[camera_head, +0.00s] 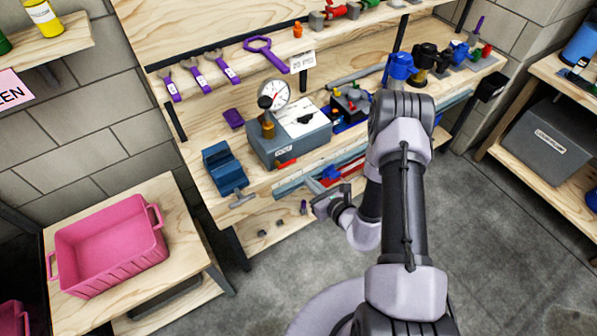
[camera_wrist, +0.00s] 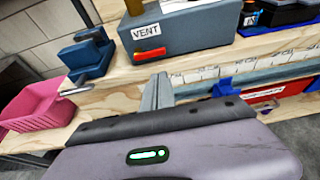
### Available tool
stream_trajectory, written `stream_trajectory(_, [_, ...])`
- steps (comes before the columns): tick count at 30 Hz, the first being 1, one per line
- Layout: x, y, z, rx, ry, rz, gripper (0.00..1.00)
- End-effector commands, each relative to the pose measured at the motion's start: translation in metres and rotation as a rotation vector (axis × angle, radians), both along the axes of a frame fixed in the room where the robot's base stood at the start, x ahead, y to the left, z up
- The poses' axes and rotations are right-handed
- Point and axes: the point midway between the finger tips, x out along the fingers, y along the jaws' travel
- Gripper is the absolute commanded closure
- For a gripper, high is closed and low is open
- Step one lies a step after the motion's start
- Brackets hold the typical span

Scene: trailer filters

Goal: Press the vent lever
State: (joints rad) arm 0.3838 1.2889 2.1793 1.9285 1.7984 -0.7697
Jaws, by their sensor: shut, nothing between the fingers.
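The vent unit (camera_head: 290,138) is a grey box on the workbench, with a round gauge and a brass fitting on top. In the wrist view the same box (camera_wrist: 190,32) carries a white VENT label. The vent lever (camera_wrist: 148,56) is a short orange-red bar low on its front face. It also shows in the head view (camera_head: 287,163). My gripper (camera_wrist: 158,82) is shut and empty, its fingers pointing at the bench edge below and slightly right of the lever. The fingers look apart from the lever.
A blue vise (camera_head: 225,170) stands left of the box. A pink crate (camera_head: 110,245) sits on a low table at left. Purple wrenches (camera_head: 200,78) hang on the back panel. Blue and red trays are near the bench front, right of my fingers. Open floor lies before the bench.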

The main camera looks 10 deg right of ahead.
Motion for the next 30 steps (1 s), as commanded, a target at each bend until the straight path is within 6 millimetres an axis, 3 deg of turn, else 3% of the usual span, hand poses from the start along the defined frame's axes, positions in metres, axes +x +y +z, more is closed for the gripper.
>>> stream_trajectory(15, [0.079, 0.027, -0.030, -0.001, -0.001, 0.005, 1.00])
stream_trajectory(30, [0.088, 0.029, -0.032, -0.001, -0.001, 0.003, 1.00])
